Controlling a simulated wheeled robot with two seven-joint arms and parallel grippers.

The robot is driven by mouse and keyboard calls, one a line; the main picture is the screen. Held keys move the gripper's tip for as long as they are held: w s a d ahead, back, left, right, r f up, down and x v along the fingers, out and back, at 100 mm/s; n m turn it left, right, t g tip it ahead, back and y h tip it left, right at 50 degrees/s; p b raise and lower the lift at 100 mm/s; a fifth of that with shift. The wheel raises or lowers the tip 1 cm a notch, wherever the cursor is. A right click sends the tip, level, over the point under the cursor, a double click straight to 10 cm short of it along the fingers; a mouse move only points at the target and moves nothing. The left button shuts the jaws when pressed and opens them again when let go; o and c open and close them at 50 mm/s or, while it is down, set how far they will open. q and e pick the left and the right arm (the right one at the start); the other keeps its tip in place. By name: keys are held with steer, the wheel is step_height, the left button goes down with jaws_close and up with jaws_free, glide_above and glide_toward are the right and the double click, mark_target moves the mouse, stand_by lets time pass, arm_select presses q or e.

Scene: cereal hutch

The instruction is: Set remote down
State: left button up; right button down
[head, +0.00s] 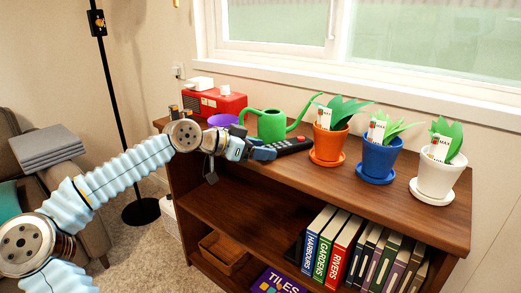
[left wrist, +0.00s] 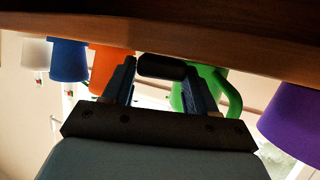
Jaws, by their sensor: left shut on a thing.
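The black remote (head: 291,145) is at the front of the wooden hutch top, between the green watering can (head: 271,124) and the orange pot (head: 328,144). My left gripper (head: 264,152) comes in from the left and is shut on the near end of the remote. In the left wrist view, which is upside down, the remote (left wrist: 162,67) shows end-on between the two fingers (left wrist: 162,78). It is very close to the wooden top (left wrist: 200,30); I cannot tell whether it touches. My right gripper is not in view.
A blue pot (head: 380,158) and a white pot (head: 437,176) stand to the right, each with a plant. The top's front strip is clear.

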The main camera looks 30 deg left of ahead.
arm_select(q)
steer(key=shift+f, duration=0.2)
steer(key=o, duration=1.1)
steer(key=shift+r, duration=0.1)
